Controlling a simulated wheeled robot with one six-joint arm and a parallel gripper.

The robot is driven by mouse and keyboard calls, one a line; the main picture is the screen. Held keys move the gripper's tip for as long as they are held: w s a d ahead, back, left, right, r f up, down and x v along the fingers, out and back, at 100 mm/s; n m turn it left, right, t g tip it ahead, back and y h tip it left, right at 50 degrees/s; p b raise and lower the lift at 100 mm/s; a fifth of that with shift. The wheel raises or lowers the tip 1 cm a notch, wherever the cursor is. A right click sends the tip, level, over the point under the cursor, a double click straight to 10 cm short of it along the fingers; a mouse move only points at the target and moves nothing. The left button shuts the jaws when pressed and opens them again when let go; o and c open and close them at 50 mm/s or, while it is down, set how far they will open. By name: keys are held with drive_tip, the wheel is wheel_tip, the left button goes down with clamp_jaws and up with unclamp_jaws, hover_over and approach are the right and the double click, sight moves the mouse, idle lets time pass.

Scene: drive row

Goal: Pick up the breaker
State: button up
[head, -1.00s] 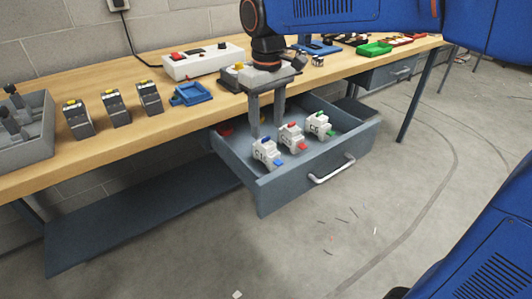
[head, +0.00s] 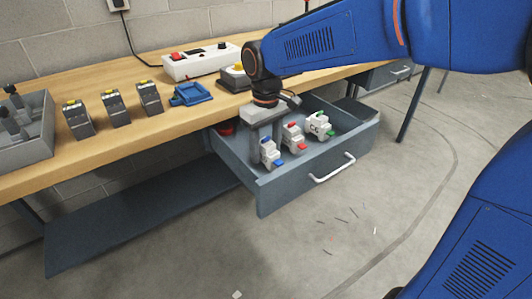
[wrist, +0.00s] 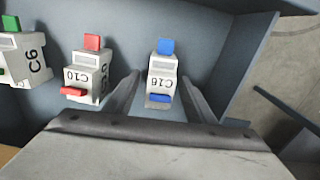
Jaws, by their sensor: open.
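Three white breakers stand in a row in the open drawer (head: 262,196). The breaker with blue parts (head: 269,153), labelled C16, is at the left in the head view. It also shows in the wrist view (wrist: 162,79). The red one (head: 293,137), labelled C10 (wrist: 88,77), is in the middle, and the green one (head: 318,125), labelled C6 (wrist: 24,57), is at the other end. My gripper (wrist: 160,92) is open, with one finger on each side of the blue breaker. In the head view my gripper (head: 265,143) reaches down into the drawer. I cannot tell whether the fingers touch the breaker.
The wooden bench (head: 136,133) holds several dark modules (head: 115,109), a blue tray (head: 191,95), a white control box (head: 203,62) and a grey bin (head: 28,138). The drawer walls stand close around the breakers.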

clamp_jaws()
drive_tip(key=shift+r, duration=0.1)
wheel_tip(320, 180, up, 10)
idle(0.6)
drive_tip(key=shift+s+a, duration=0.1)
